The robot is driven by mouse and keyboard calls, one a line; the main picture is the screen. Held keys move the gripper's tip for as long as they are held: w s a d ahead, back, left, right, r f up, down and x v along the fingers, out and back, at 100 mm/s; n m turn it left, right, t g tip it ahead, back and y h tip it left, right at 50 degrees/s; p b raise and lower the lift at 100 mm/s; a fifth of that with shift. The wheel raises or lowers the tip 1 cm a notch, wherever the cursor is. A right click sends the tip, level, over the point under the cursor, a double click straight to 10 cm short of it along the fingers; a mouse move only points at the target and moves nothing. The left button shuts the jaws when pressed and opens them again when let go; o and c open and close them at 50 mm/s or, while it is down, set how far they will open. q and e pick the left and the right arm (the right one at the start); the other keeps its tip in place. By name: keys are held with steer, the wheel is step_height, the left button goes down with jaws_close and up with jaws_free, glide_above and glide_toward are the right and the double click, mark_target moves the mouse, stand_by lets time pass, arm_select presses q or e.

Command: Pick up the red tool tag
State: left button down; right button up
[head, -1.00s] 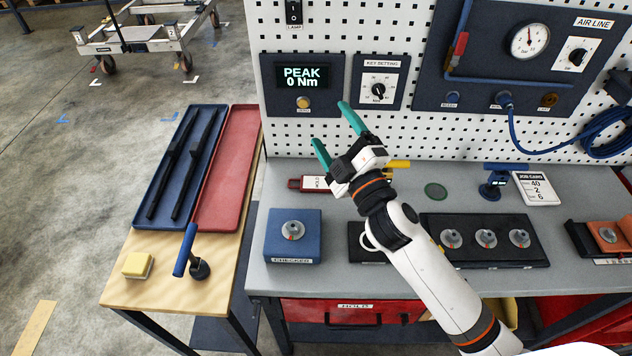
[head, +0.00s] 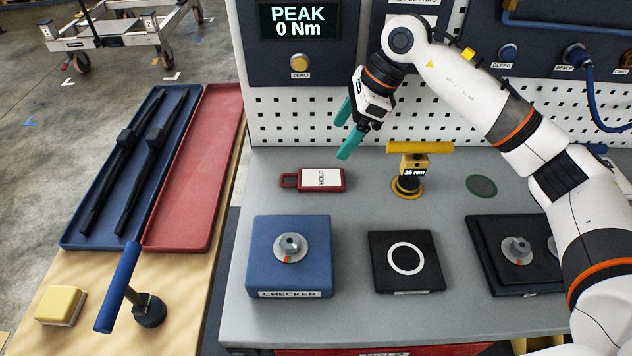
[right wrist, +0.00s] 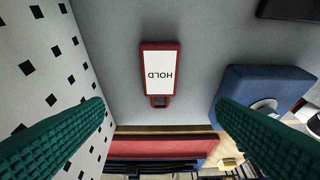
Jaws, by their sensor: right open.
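The red tool tag (head: 320,180) lies flat on the grey bench top, with a white HOLD label and a loop at its left end. In the right wrist view the tag (right wrist: 159,72) shows whole, centred between the fingers, its loop toward the bottom of the picture. My right gripper (head: 347,127) is open and empty, with teal fingers. It is above the bench, up and to the right of the tag in the head view, and apart from it. The open fingers also frame the right wrist view (right wrist: 160,135). My left gripper is not in view.
A blue CHECKER block (head: 262,262) stands in front of the tag. A yellow-handled 25 Nm tool (head: 408,170) stands to its right, and a black pad with a white ring (head: 381,275) lies nearer. The pegboard (head: 285,115) rises behind. Bench around the tag is clear.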

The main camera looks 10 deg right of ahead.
steer(key=p, duration=0.1)
glide_toward(321, 177)
steer(key=shift+w+a+f+h, duration=0.1)
steer(key=shift+a+f+h, duration=0.2)
steer(key=shift+a+f, duration=0.4)
steer(key=shift+p+x, duration=1.05)
steer(key=shift+x, duration=2.1)
arm_select(q)
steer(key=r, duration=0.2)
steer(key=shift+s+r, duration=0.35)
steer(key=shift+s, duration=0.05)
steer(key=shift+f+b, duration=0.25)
steer(key=shift+b, duration=0.05)
arm_select(e)
steer(key=shift+f, duration=0.1)
steer(key=c, duration=1.1)
